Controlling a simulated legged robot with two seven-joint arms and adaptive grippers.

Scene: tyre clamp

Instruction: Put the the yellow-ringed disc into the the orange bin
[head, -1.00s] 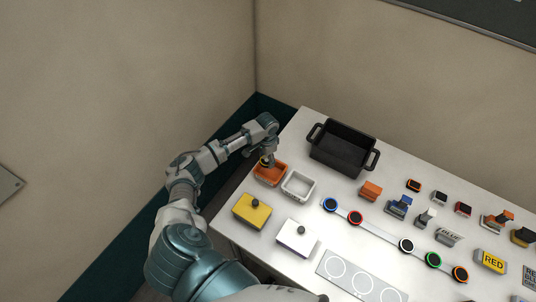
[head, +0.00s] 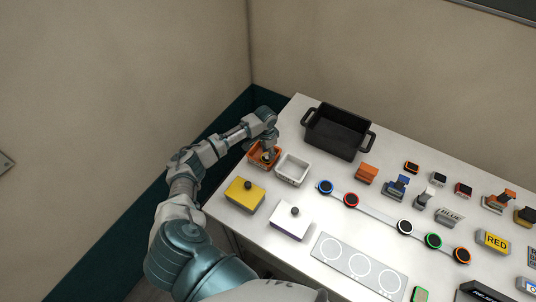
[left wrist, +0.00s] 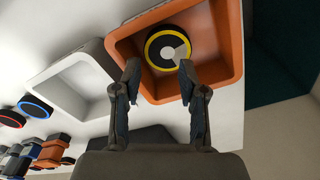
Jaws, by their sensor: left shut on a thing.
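The yellow-ringed disc (left wrist: 168,48) is black with a yellow rim and a grey-white face. In the left wrist view it shows at my left gripper's fingertips, within the outline of the orange bin. My left gripper (left wrist: 159,70) is shut on it, with one finger on each side. In the head view my left gripper (head: 269,153) points down over the orange bin (head: 252,160), at the table's far left corner. The orange bin also shows in the left wrist view (left wrist: 231,40). Whether the disc touches the bin floor is unclear. My right gripper is out of view.
A white bin (head: 293,181) stands close beside the orange one. A black two-handled crate (head: 337,133) is behind to the right. Yellow (head: 244,196) and white (head: 289,221) knobbed boxes stand nearer. Several ringed discs and small blocks fill the right side.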

